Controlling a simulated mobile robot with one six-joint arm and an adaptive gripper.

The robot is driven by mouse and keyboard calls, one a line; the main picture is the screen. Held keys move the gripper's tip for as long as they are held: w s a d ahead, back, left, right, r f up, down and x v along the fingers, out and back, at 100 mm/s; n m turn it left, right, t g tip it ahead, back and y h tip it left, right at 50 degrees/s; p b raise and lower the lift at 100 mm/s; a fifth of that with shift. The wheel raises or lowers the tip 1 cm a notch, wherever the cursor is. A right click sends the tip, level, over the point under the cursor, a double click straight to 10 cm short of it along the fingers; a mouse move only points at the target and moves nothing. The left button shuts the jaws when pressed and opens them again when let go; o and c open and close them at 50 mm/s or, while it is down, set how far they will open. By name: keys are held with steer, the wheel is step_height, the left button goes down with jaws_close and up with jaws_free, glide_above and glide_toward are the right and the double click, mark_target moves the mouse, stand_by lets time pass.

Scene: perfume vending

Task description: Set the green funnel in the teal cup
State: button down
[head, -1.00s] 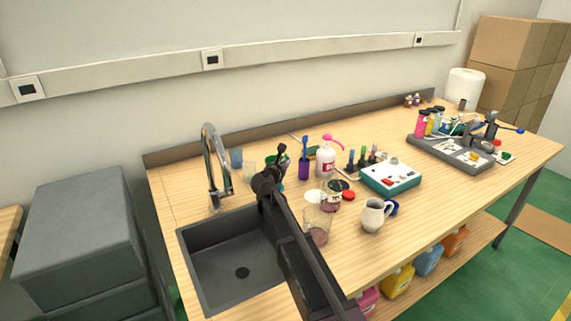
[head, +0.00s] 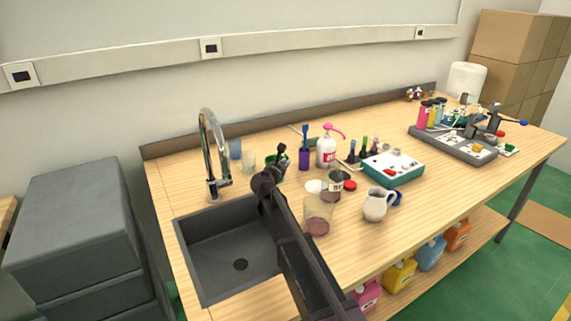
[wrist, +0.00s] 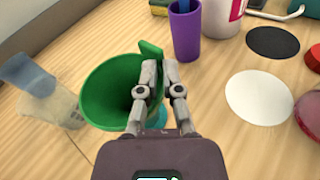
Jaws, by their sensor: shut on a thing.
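The green funnel (wrist: 108,93) shows large in the wrist view, wide mouth facing up and tilted toward the camera. My gripper (wrist: 160,72) is shut on the funnel's upright tab at its right rim. A small part of the teal cup (wrist: 157,119) shows just below the funnel and behind my fingers. Most of the cup is hidden, and I cannot tell whether the funnel's spout is in it. In the head view, my gripper (head: 281,150) is behind the sink, and the funnel is mostly hidden by my arm.
A purple cup (wrist: 185,35) stands to the right of the funnel, and a cloudy glass (wrist: 62,108) stands to its left. A white disc (wrist: 259,98) and a dark disc (wrist: 273,41) lie at right. The tall tap (head: 208,150) and sink (head: 215,285) are at left.

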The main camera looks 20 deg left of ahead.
stand_by(0.4)
steer(key=c, duration=0.7)
jaws_free()
steer(key=shift+r, duration=0.15)
